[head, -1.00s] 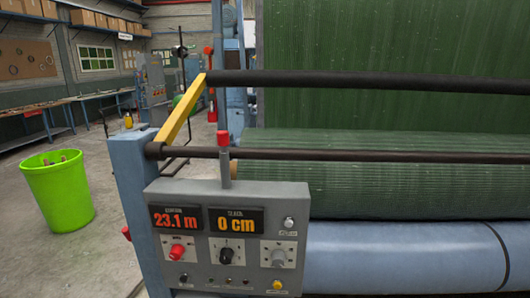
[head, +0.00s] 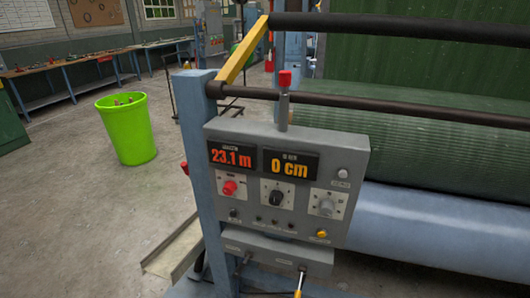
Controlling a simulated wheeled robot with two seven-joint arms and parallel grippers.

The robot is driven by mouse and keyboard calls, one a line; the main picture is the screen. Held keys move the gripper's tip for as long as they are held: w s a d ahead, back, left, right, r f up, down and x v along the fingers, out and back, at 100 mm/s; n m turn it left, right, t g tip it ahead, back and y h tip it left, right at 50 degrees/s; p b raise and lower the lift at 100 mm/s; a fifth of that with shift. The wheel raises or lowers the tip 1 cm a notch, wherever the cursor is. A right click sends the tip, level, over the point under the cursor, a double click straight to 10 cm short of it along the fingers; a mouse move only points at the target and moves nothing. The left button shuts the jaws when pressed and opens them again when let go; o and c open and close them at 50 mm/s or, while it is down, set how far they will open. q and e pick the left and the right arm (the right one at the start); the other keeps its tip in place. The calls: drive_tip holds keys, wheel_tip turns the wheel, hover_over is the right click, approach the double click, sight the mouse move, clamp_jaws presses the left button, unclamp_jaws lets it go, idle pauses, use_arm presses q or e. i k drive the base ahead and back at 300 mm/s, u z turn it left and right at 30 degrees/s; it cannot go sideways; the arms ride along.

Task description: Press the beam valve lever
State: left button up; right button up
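A grey control panel (head: 285,185) stands at the front of the machine, with two lit displays reading 23.1 m and 0 cm. A red-topped upright lever (head: 284,98) rises from its top edge. Below the panel is a small grey box (head: 275,252) with a short dark lever (head: 242,263) and a lever with an orange-yellow shaft (head: 299,282) at the bottom edge of the view. I cannot tell from the labels which one is the beam valve lever. Neither of my grippers is in view.
A blue post (head: 205,160) and dark rails (head: 390,32) frame the panel. A large blue roller (head: 430,225) and green turf (head: 440,140) lie to the right. A green bin (head: 128,128) stands at left on open floor. Workbenches (head: 95,62) line the back.

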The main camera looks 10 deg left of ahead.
sight(240, 269)
drive_tip(key=k, duration=0.5)
drive_tip(key=u, duration=0.7)
drive_tip(key=i, duration=0.8)
drive_tip(key=z, duration=0.7)
